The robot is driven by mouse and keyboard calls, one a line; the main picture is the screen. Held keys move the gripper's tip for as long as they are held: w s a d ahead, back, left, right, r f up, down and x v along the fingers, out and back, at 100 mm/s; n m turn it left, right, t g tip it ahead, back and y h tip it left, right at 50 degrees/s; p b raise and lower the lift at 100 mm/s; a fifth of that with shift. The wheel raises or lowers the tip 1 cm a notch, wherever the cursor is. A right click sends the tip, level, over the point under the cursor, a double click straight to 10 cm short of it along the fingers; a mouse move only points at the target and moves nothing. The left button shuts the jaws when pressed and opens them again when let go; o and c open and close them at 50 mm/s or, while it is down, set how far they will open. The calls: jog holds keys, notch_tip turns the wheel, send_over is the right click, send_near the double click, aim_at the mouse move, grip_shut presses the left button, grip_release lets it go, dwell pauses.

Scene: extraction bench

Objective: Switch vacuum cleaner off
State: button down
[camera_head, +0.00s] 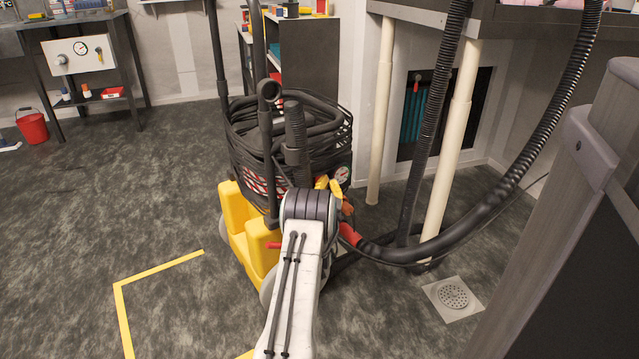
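The vacuum cleaner (236,213) stands upright on the floor in the middle of the view. It has a yellow base, a dark upper body wrapped in black hose and cable, and a round white gauge (342,174) with a red mark on its right side. A red hose end (349,234) shows low at its right. My white arm reaches up from the bottom in front of it, and its dark banded joint covers part of the body. I cannot make out the switch or whether the machine is on.
Thick black hoses (430,130) hang at the right and loop toward the vacuum. Pale table legs (459,140) stand behind them. A grey cabinet edge (590,130) fills the right. A floor drain (453,297) lies at lower right. The left floor, with yellow tape (160,269), is mostly clear.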

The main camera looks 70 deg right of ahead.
jog(key=shift+w+d, duration=0.4)
jog(key=shift+w, duration=0.15)
dwell(0.9)
jog(key=shift+w+d+r, duration=0.15)
jog(key=shift+w, duration=0.1)
dwell(0.6)
jog(key=shift+s, duration=0.1)
jog(key=shift+s+a+r, duration=0.1)
jog(key=shift+s+a, duration=0.15)
jog(key=shift+a, duration=0.25)
jog(key=shift+s+a, duration=0.1)
jog(key=shift+s+f, duration=0.15)
jog(key=shift+f, duration=0.05)
dwell(0.5)
